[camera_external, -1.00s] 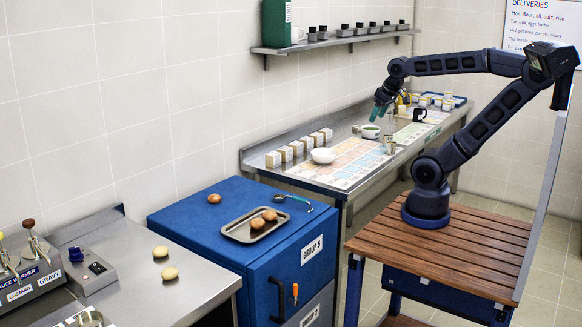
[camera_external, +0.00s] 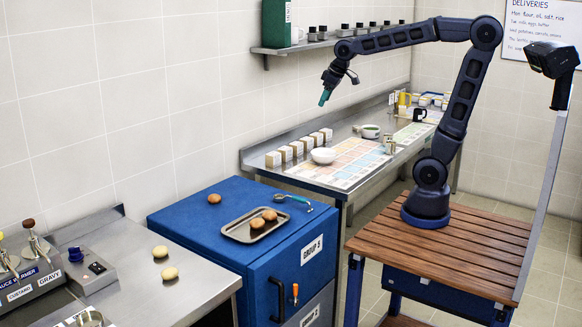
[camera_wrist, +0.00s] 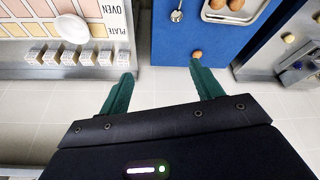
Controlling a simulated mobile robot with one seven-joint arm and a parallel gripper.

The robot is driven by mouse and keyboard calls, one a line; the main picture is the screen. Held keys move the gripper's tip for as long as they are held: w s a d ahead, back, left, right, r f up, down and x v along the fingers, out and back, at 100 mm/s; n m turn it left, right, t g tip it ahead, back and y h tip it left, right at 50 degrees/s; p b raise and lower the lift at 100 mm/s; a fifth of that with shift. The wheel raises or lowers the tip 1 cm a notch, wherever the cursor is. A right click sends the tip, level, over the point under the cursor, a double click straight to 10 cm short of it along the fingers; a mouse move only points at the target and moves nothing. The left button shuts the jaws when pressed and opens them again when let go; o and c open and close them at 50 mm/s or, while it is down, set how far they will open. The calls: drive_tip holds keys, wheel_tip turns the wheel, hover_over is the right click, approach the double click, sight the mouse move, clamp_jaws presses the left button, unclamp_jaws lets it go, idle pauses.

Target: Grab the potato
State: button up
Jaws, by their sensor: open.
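Several rounded, potato-like items are in view; I cannot tell for certain which is the potato. Two pale yellow ones, one farther back (camera_external: 160,251) and one nearer (camera_external: 169,273), lie on the steel counter at left. A brown one (camera_external: 214,198) lies alone on the blue cabinet's top; in the wrist view it (camera_wrist: 197,54) shows just beyond the right fingertip. Two brown ones (camera_external: 269,214) lie on a metal tray (camera_external: 238,236) on the same cabinet. My gripper (camera_external: 323,98) is open and empty, high above the worktop; its green fingers (camera_wrist: 161,74) are spread in the wrist view.
The blue cabinet (camera_external: 185,220) also holds a spoon (camera_external: 293,199) beside the tray. White bowl (camera_external: 323,156) and a row of small boxes (camera_external: 285,154) stand on the back worktop. A wall shelf (camera_external: 290,48) with several jars is near my arm.

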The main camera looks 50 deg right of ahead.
drive_tip(key=w+a+f+n, duration=0.1)
drive_tip(key=w+a+n, duration=0.1)
drive_tip(key=w+a, duration=1)
drive_tip(key=n+g+y, duration=0.3)
drive_tip(key=n, duration=0.4)
hover_over(162, 247)
drive_tip(key=s+d, duration=0.2)
drive_tip(key=d, duration=0.2)
wheel_tip(162, 247, down, 29)
drive_tip(key=x, duration=0.5)
drive_tip(key=shift+s+a+r, duration=0.1)
drive_tip(key=shift+a+r, duration=0.05)
drive_tip(key=shift+a, duration=0.1)
drive_tip(key=shift+w+x, duration=0.15)
drive_tip(key=shift+x, duration=1.15)
drive_tip(key=shift+w+x, duration=0.1)
drive_tip(key=shift+x, duration=1.2)
drive_tip(key=shift+a+r, duration=0.1)
drive_tip(key=c, duration=1.1)
drive_tip(key=shift+r, duration=0.1)
